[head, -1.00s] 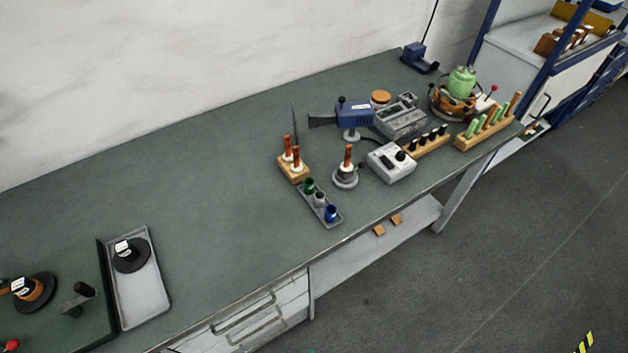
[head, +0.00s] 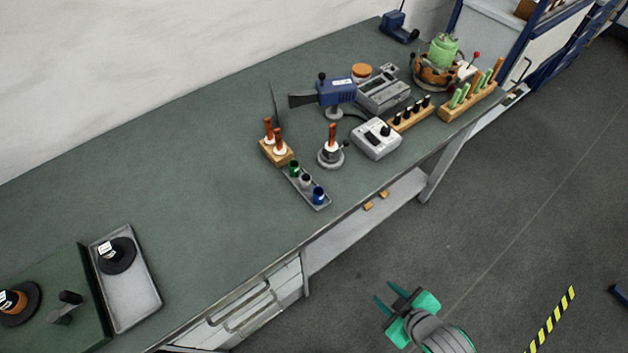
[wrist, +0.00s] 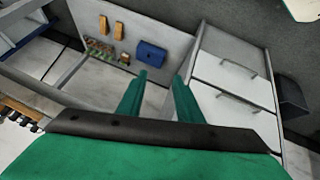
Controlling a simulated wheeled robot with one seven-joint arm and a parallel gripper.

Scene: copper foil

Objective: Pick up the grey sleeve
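The grey sleeve (head: 306,180) is the middle one of three small sleeves in a narrow grey tray (head: 322,206) near the front edge of the bench. A green sleeve (head: 294,168) stands behind it and a blue sleeve (head: 318,195) in front. My gripper (head: 391,293) is over the floor in front of the bench, well apart from the tray. Its two green fingers are spread with nothing between them; they also show in the wrist view (wrist: 160,88). The sleeves cannot be made out in the wrist view.
A wooden block with copper-coloured pegs (head: 284,158) stands behind the tray. A round grey stand (head: 329,158) and a white control box (head: 377,150) are to its right. Drawers (head: 235,318) are under the bench.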

